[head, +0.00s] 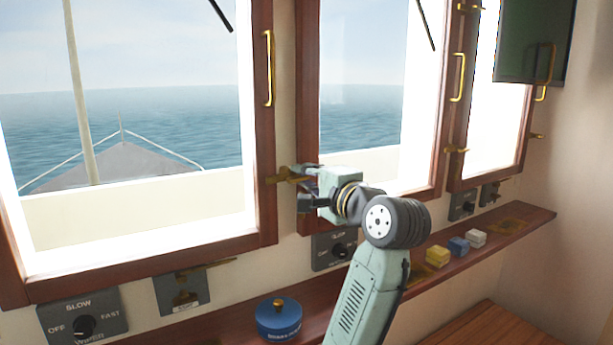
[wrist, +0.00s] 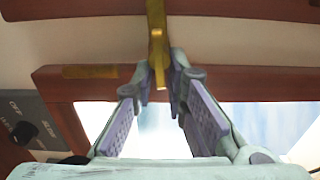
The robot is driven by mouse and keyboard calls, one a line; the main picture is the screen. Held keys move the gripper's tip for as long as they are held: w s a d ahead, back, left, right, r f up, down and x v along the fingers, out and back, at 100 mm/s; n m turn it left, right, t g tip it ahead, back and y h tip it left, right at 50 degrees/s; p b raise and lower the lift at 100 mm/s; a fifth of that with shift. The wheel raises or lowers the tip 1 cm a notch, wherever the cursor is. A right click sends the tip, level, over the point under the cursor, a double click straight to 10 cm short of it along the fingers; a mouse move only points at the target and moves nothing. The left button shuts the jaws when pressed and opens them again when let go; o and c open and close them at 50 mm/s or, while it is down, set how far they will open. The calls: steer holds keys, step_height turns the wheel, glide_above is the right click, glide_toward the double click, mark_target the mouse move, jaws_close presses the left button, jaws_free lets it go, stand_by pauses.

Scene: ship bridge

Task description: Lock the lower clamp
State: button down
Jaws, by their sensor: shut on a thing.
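The lower clamp (head: 286,177) is a brass piece low on the post between the left and middle windows. In the wrist view its brass bar (wrist: 157,32) runs down from the top edge to my fingertips. My gripper (head: 308,188) is at the clamp's right end in the head view. In the wrist view my gripper (wrist: 166,72) has its tips closed together on the bar's end, with a gap between the fingers further back. The gripper hides part of the clamp in the head view.
Wooden window frames (head: 262,120) with brass handles (head: 268,68) surround the place. Below, a wooden ledge (head: 395,285) holds a blue round container (head: 279,318) and yellow (head: 437,256), blue (head: 458,246) and white (head: 476,238) blocks. A knob panel (head: 334,250) sits just under my gripper.

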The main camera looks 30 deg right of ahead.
steer(key=shift+d+f, duration=0.1)
steer(key=shift+f, duration=0.1)
stand_by(0.4)
steer(key=c, duration=1.8)
jaws_free()
steer(key=shift+s, duration=0.1)
steer(key=shift+o, duration=1.2)
steer(key=shift+r, duration=0.1)
steer(key=s, duration=1.2)
steer(key=shift+a, duration=0.4)
